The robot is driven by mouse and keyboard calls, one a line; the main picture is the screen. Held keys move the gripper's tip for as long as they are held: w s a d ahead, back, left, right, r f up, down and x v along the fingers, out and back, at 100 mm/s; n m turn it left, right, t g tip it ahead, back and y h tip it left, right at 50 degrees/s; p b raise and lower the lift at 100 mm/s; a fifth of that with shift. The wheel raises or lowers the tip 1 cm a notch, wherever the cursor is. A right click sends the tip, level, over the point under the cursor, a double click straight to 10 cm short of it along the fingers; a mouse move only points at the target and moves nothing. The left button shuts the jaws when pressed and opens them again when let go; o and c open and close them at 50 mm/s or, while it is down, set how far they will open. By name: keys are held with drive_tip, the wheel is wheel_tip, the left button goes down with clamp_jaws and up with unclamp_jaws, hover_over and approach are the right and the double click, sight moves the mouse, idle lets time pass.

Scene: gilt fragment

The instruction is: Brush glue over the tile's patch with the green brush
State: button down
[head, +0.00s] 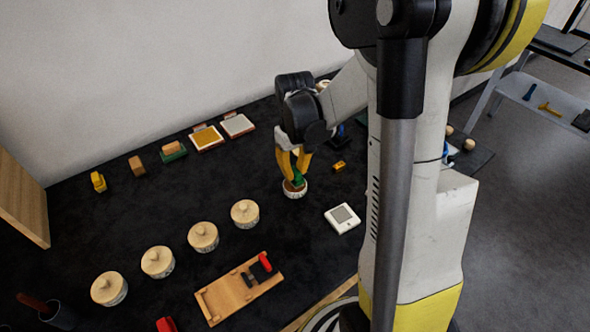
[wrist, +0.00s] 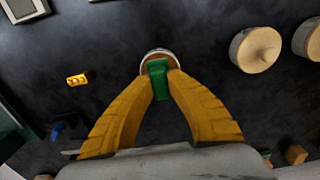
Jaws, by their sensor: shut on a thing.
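My gripper (head: 297,176) has its yellow fingers pointing down and shut on the green brush (head: 299,179). The brush also shows between the fingertips in the wrist view (wrist: 157,80). Its lower end is over or in a small round pot (head: 294,193) with a pale outside and brown inside; the bristles are hidden. The pot's rim shows behind the brush in the wrist view (wrist: 147,55). The white square tile (head: 333,226) with a grey patch in its middle lies flat to the right of the pot, in front. Part of it shows at the wrist view's top left (wrist: 40,8).
Several round jars with wooden lids (head: 203,236) stand in a row front left. A wooden board (head: 228,294) with a red and black piece lies in front. Framed panels (head: 237,124) and small blocks line the back. A small yellow block (head: 339,166) lies right of the gripper.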

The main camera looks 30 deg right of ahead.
sight(295, 171)
drive_tip(key=shift+f+b, duration=0.55)
idle(1.4)
idle(0.6)
wheel_tip(295, 171, up, 7)
drive_tip(key=p, duration=0.5)
drive_tip(key=shift+s, duration=0.1)
idle(0.5)
